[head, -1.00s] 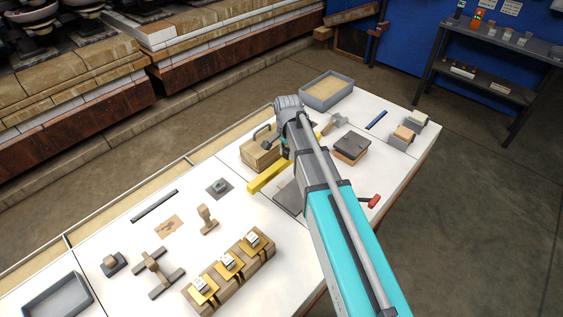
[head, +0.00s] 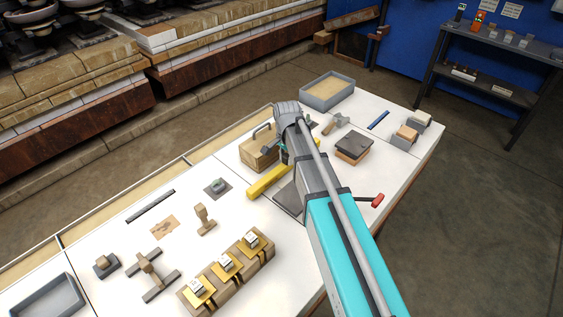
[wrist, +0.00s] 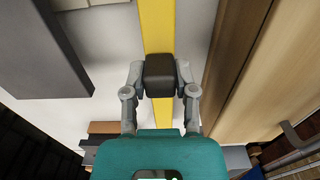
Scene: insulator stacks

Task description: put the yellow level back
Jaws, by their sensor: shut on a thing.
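The yellow level (head: 268,182) shows in the head view at the middle of the white table, left of my arm; its far part is hidden behind the arm. In the wrist view the yellow level (wrist: 158,25) runs up and down the picture, with a dark block at its middle. My gripper (wrist: 160,76) is shut on the level at this dark block, one finger on each side. The level is at or just above the table top; I cannot tell if it touches. In the head view the fingers are mostly hidden by my arm.
A wooden box with a handle (head: 260,148) stands close behind the level. A dark grey plate (head: 288,198) lies in front of it. A wooden block with three yellow-plated pieces (head: 228,268) is nearer. A grey sand tray (head: 328,92) stands at the far end. Bare table lies left of the level.

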